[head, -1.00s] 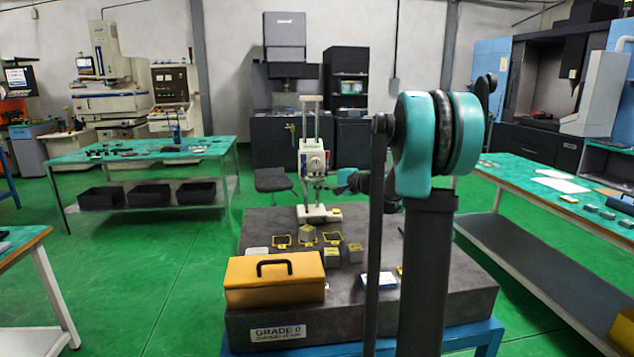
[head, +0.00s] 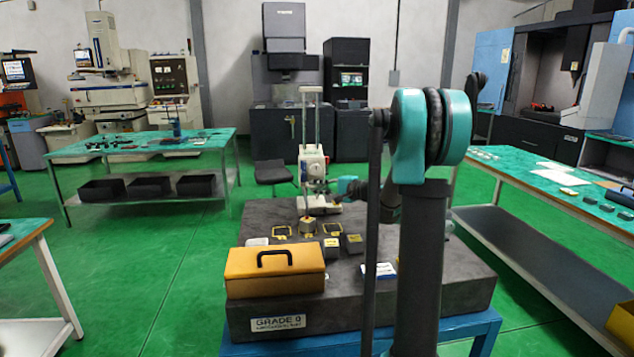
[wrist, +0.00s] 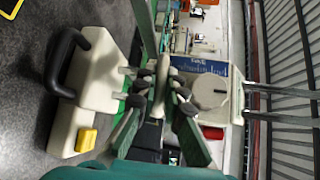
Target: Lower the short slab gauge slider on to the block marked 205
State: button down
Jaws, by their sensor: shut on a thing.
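The short slab gauge (head: 318,208) stands upright at the back of the granite plate, with two pale columns and a white base. Its slider (head: 312,166), a white body with a round dial, sits low on the columns and also shows in the wrist view (wrist: 212,88). My gripper (head: 338,188) reaches it from the right. In the wrist view my gripper (wrist: 160,92) is shut on a pale part of the slider. A grey block (head: 307,226) sits within the middle yellow frame, in front of the base. Its marking is unreadable, and its gap below the slider cannot be judged.
Two empty yellow frames (head: 333,229) flank the block. Two loose grey blocks (head: 353,243) stand nearer. An orange case (head: 275,272) fills the front left of the granite plate (head: 430,290). A blue-white item (head: 379,270) lies partly behind my arm.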

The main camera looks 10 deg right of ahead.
jog(key=shift+s+f, duration=0.1)
jog(key=shift+f, duration=0.1)
jog(key=c, duration=1.9)
grip_release()
jog(key=shift+a, duration=0.1)
jog(key=v, duration=1.2)
